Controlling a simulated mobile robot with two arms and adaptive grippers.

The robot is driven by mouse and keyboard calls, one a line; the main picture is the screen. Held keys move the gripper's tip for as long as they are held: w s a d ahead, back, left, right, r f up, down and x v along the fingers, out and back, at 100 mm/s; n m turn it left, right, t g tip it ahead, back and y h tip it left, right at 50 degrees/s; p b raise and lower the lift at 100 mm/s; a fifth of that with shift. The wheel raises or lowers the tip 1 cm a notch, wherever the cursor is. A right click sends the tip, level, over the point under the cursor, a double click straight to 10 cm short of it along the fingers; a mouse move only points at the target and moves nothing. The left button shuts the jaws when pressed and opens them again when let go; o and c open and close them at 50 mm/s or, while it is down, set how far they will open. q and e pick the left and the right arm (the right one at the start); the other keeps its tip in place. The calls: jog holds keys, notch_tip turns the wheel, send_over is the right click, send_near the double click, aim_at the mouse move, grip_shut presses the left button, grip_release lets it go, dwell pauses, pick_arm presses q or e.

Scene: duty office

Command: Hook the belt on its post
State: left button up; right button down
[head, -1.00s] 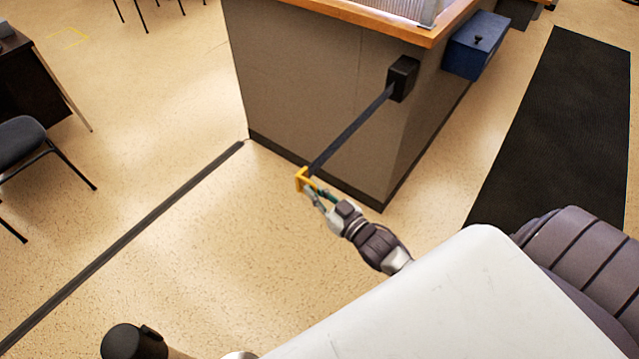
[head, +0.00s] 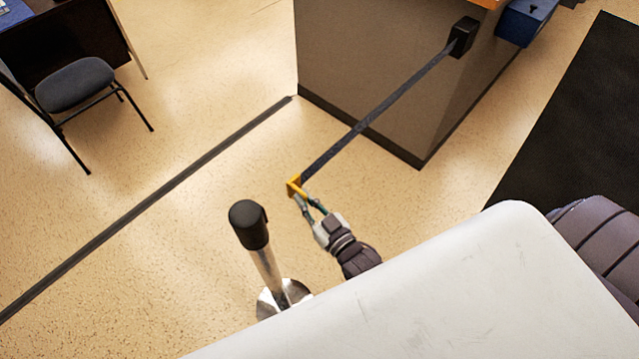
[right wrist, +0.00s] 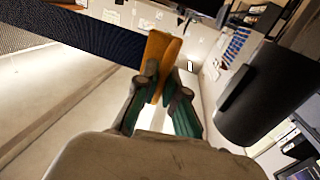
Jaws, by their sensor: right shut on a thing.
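The dark belt (head: 375,115) runs taut from a black wall box (head: 463,37) on the counter to its yellow end clip (head: 294,187). My right gripper (head: 304,200) is shut on the yellow clip. In the right wrist view the clip (right wrist: 162,58) sits between the fingertips (right wrist: 165,88), with the belt (right wrist: 75,42) leading off to the left. The post (head: 265,262) has a black head (head: 249,224) and a round metal base, and stands left of and nearer than the gripper. Its black head (right wrist: 262,95) shows right of the fingers in the right wrist view, apart from the clip. My left gripper is out of view.
The grey counter (head: 370,85) stands at the back, with a blue box (head: 527,20) on its side. A black mat (head: 575,120) lies at the right. A chair (head: 75,85) and desk are at upper left. A dark floor strip (head: 150,198) crosses open floor.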

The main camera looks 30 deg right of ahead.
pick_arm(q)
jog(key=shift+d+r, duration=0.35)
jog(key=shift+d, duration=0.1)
pick_arm(e)
jog(key=s+a, duration=0.3)
jog(key=a, duration=0.5)
jog(key=shift+s, duration=0.15)
jog(key=c, duration=1.5)
grip_release()
jog(key=shift+c, duration=0.2)
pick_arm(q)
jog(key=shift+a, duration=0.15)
pick_arm(e)
jog(key=shift+a, duration=0.1)
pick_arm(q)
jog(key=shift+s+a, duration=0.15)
